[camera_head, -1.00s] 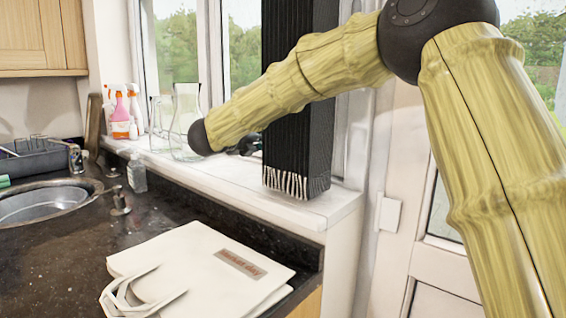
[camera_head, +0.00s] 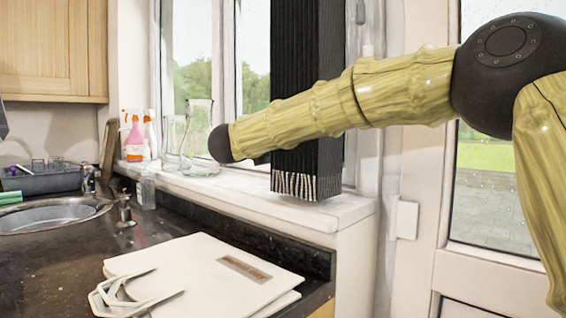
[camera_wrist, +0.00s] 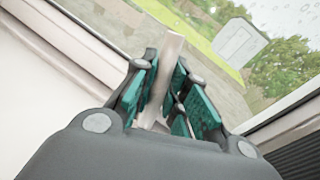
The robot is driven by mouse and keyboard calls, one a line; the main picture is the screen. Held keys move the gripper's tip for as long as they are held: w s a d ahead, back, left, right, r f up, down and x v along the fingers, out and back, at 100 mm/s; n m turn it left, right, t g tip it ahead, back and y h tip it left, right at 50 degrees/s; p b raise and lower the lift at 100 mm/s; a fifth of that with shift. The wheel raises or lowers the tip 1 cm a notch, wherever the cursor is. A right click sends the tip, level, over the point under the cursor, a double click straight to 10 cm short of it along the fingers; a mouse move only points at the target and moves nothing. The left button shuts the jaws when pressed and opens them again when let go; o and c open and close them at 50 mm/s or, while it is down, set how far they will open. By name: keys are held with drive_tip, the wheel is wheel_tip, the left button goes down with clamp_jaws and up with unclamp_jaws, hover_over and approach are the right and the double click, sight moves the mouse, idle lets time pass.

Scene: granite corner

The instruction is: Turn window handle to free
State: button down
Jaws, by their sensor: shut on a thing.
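The window handle (camera_wrist: 172,52) is a pale, narrow bar in the wrist view, standing out between my fingers against the window glass. My gripper (camera_wrist: 165,95) has dark fingers with green pads, and it is shut on the handle, with the pads on both sides of it. The handle's base is mostly hidden by the fingers. In the head view the handle and my fingers are hidden behind my arm and the dark hanging cloth. The window (camera_head: 250,60) has a white frame and stands behind the sill.
A black fringed cloth (camera_head: 308,150) hangs beside my forearm. Glass vessels (camera_head: 201,140) and spray bottles (camera_head: 134,140) stand on the white sill (camera_head: 330,212). Below are a dark counter, a sink (camera_head: 50,214) and a cream bag (camera_head: 195,275). A door is on the right.

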drive_tip(key=shift+s+r, duration=0.1)
drive_tip(key=shift+r, duration=0.1)
idle(0.4)
drive_tip(key=c, duration=1.4)
unclamp_jaws()
drive_tip(key=shift+a, duration=0.2)
drive_tip(key=shift+d+f, duration=0.1)
drive_tip(key=shift+d, duration=0.1)
drive_tip(key=v, duration=1.2)
